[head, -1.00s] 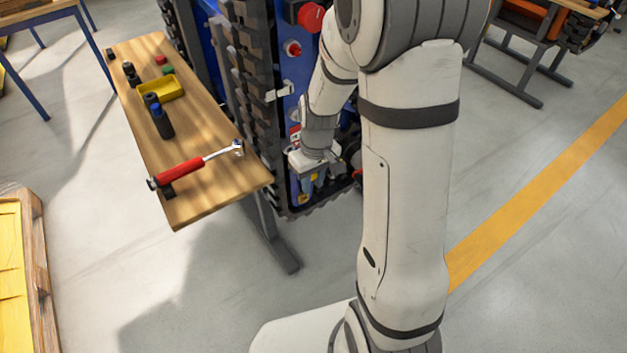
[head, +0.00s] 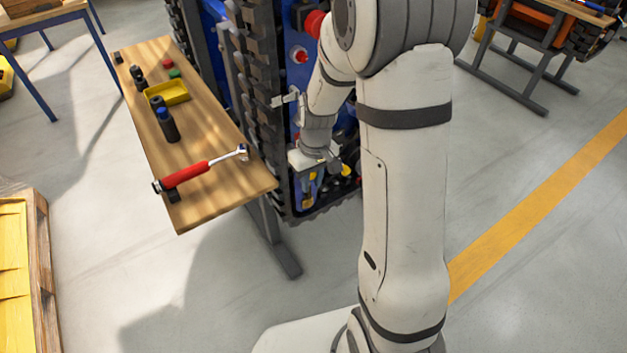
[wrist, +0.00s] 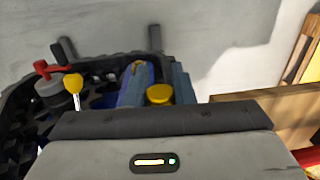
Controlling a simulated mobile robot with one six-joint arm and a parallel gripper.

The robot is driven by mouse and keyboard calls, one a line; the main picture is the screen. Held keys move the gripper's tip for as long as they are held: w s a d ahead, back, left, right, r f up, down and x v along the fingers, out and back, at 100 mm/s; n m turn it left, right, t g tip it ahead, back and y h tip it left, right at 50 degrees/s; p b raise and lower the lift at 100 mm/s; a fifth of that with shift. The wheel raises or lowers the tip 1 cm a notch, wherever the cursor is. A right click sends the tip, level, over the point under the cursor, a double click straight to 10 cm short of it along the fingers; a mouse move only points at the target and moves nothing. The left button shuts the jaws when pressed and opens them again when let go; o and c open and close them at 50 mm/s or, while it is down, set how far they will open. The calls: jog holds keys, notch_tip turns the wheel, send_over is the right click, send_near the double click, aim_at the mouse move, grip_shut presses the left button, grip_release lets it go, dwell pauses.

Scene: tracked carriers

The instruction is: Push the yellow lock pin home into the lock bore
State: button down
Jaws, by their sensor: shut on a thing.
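My gripper (head: 313,184) is low at the tracked carrier's (head: 276,122) blue end plate, with its fingers pointing down. In the wrist view, the yellow round head of the lock pin (wrist: 158,94) shows between my two blue-grey fingers, which are shut on it. A bit of yellow also shows between the fingers in the head view. The pin's shank and the lock bore are hidden, so I cannot tell how deep the pin sits. A separate yellow ball knob on a bright stem (wrist: 73,84) stands to the left in the wrist view.
A red handle (wrist: 48,68) on a grey hub stands near the yellow knob. A wooden bench (head: 222,195) left of the carrier holds a red-handled wrench (head: 190,174), a yellow tray (head: 174,92) and small parts. Grey floor lies open in front.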

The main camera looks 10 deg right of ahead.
jog(key=shift+w+a, duration=0.25)
jog(key=shift+w, duration=0.55)
jog(key=shift+w+a, duration=0.3)
jog(key=shift+w, duration=0.45)
jog(key=shift+w+a, duration=0.25)
jog(key=shift+w, duration=0.55)
jog(key=shift+w+a+r+p, duration=0.15)
jog(key=shift+w+r+p, duration=0.15)
jog(key=shift+w+r, duration=0.1)
jog(key=shift+s+f, duration=0.2)
jog(key=shift+s, duration=0.05)
jog(key=shift+s+d+f, duration=0.1)
jog(key=shift+s+d, duration=0.1)
jog(key=shift+s, duration=0.15)
jog(key=shift+s+d+f+b, duration=0.1)
jog(key=shift+s+d+b, duration=0.15)
jog(key=shift+s, duration=0.65)
jog(key=shift+s+d+r+b, duration=0.15)
jog(key=shift+s+d, duration=0.2)
jog(key=shift+s, duration=0.5)
jog(key=shift+s+d+f+b, duration=0.2)
jog(key=shift+s+d, duration=0.1)
jog(key=shift+s, duration=0.6)
jog(key=shift+w+a, duration=0.3)
jog(key=shift+w, duration=0.6)
jog(key=shift+w+a, duration=0.25)
jog(key=shift+w, duration=0.6)
